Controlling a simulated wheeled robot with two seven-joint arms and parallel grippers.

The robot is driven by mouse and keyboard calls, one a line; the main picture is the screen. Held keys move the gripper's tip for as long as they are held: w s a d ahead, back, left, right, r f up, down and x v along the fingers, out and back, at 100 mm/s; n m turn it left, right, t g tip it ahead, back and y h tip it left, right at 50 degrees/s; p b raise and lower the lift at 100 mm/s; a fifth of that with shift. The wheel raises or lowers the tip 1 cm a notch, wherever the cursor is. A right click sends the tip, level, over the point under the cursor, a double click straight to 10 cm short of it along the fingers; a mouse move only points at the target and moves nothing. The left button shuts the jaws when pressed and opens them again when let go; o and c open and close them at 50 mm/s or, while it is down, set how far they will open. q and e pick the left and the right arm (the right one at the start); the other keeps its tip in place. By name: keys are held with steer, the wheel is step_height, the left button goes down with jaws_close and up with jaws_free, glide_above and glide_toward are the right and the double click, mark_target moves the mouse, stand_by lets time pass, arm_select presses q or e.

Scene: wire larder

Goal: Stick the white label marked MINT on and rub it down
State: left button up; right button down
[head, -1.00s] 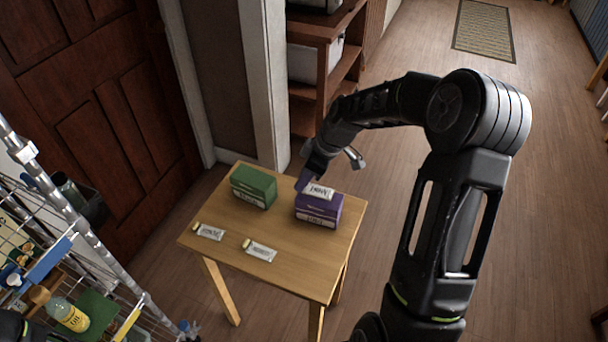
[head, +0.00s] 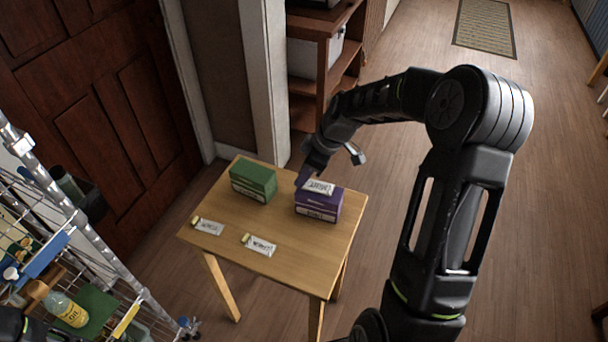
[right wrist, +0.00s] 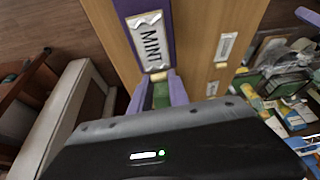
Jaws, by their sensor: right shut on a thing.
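The white label marked MINT (right wrist: 151,41) has a yellowish tab at its near end. My right gripper (right wrist: 161,92) is shut on that tab, between two lavender fingers. In the head view the label (head: 318,187) lies over the top of the purple box (head: 318,202); I cannot tell whether it touches. The purple box also shows behind the label in the right wrist view (right wrist: 130,7). In the head view the right gripper (head: 304,178) is at the box's back left, its tips partly hidden. My left gripper is not in view.
A green box (head: 253,183) stands left of the purple one on the small wooden table (head: 285,229). Two more white labels (head: 207,226) (head: 260,245) lie near its front edge. A wire rack (head: 90,240) stands at the lower left, and a wooden shelf (head: 325,70) behind.

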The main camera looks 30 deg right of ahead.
mark_target(315, 184)
stand_by(0.9)
steer(key=shift+f+b, duration=0.65)
steer(key=shift+b, duration=0.2)
steer(key=c, duration=1.2)
jaws_free()
steer(key=shift+o, duration=0.2)
steer(key=b+v, duration=0.1)
steer(key=v, duration=0.7)
steer(key=shift+f, duration=0.1)
